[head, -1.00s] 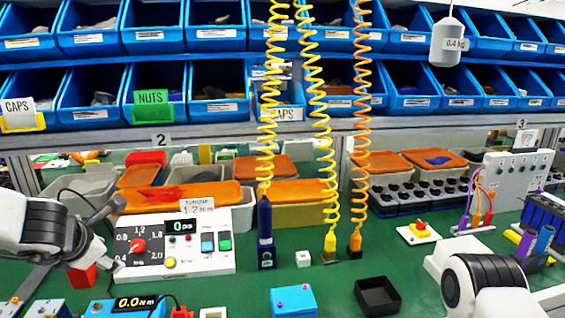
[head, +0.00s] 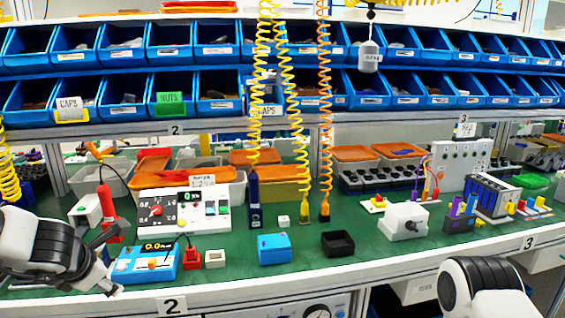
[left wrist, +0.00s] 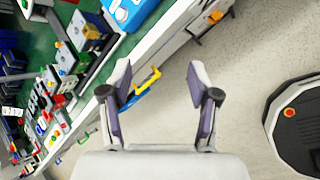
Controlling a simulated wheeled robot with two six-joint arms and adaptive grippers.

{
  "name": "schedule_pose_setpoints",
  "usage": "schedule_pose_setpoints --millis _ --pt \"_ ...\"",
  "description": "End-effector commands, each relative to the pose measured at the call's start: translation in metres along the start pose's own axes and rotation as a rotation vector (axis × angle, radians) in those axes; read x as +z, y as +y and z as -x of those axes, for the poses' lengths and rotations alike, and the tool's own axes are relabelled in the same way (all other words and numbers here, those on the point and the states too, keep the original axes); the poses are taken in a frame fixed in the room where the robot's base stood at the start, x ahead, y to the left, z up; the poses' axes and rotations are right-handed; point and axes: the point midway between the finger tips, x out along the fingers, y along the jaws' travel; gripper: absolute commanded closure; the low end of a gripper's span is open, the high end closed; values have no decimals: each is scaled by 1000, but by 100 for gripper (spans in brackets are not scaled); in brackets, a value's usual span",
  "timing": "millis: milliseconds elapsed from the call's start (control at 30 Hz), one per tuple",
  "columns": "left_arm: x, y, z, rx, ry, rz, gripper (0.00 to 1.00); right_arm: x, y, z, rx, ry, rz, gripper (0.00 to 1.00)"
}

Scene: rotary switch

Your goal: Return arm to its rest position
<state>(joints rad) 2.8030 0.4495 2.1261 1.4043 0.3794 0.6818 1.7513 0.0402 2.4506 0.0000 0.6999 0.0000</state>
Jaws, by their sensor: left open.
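My left gripper (head: 108,284) is at the lower left in the head view, near the bench's front edge and in front of the blue meter. In the left wrist view the left gripper (left wrist: 160,76) is open, with nothing between its fingers and grey floor beyond them. The white switch panel (head: 208,224) stands on the green bench, apart from the gripper. Its red rotary knob (head: 157,211) shows unobstructed. My right arm shows at the lower right in the head view, but its gripper is out of the picture.
A blue meter (head: 145,264) with a lit display is near the left gripper. A blue box (head: 274,249) and a black tray (head: 338,243) stand on the middle of the bench. Blue bins (head: 172,42) line the shelves behind. Coiled hoses hang over the bench.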

Motion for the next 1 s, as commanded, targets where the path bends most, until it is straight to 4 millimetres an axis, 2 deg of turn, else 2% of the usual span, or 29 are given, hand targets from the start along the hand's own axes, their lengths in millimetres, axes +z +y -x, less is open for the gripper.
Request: schedule_pose_setpoints --millis 167,267,367,467,567,633,700,800,900,1000 --pt "-22 -28 -27 -61 102 -46 39 0 0 12 0 0 0 60" --pt "-41 -51 -43 -107 172 -96 39 0 0 19 0 0 0 60" --pt "-66 -80 -59 -164 250 -188 39 0 0 28 0 -1 0 60" --pt "-98 -116 -72 -236 332 -334 39 0 0 39 0 -1 0 60" --pt "-141 -160 -78 -342 404 -574 39 0 0 52 0 0 0 60" --pt "-175 -194 -77 -444 430 -801 39 0 0 62 0 0 0 60" --pt "-207 -230 -70 -560 414 -1057 39 0 0 71 0 0 0 60" --pt "-242 -278 -54 -726 299 -1438 39 0 -1 81 0 0 0 60" --pt "-259 -317 -38 -840 87 -1783 39 0 -1 86 0 0 0 60" --pt "-251 -339 -33 -837 -153 -2054 39 0 -1 84 0 -1 0 60"
